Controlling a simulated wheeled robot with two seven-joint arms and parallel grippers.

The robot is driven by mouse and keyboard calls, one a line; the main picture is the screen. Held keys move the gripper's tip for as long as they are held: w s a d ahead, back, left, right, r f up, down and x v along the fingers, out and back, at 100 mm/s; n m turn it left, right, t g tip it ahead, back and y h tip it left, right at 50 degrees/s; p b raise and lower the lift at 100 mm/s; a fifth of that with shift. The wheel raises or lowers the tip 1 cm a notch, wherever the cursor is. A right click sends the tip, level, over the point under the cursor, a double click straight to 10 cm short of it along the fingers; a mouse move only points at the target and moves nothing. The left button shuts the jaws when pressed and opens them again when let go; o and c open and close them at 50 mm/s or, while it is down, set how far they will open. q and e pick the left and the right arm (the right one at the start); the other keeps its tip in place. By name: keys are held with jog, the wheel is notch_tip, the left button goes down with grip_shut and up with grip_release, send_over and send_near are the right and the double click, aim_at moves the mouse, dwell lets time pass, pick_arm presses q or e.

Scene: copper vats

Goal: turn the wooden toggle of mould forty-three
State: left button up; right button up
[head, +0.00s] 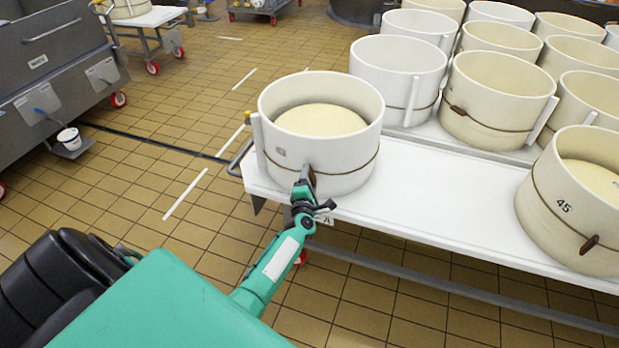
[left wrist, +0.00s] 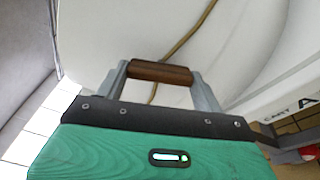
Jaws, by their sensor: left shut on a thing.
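A white round mould (head: 345,165) with pale curd inside stands at the near left end of the white table. A brown cord runs around it; the small mark on its wall is too small to read as a number. Its wooden toggle (left wrist: 160,72) is a short brown bar on the cord, lying across between the two fingers in the left wrist view. My left gripper (head: 307,182) is shut on this toggle at the mould's front wall, and its fingers hide much of the toggle in the head view. My right gripper is not in view.
Mould 45 (head: 575,215), with its own toggle (head: 589,244), stands at the right end of the table (head: 440,195). Several more moulds crowd the back. Bare tabletop lies between the front two. A grey steel cabinet (head: 55,80) stands at left on the tiled floor.

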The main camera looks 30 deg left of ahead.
pick_arm(q)
jog(key=shift+m+p, duration=0.6)
jog(key=shift+m, duration=1.2)
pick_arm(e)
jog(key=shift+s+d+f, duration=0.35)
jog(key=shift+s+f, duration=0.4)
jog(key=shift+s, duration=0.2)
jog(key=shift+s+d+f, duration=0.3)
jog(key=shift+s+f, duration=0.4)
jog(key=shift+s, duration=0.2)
pick_arm(q)
jog(key=o, duration=1)
jog(key=shift+v, duration=6.9)
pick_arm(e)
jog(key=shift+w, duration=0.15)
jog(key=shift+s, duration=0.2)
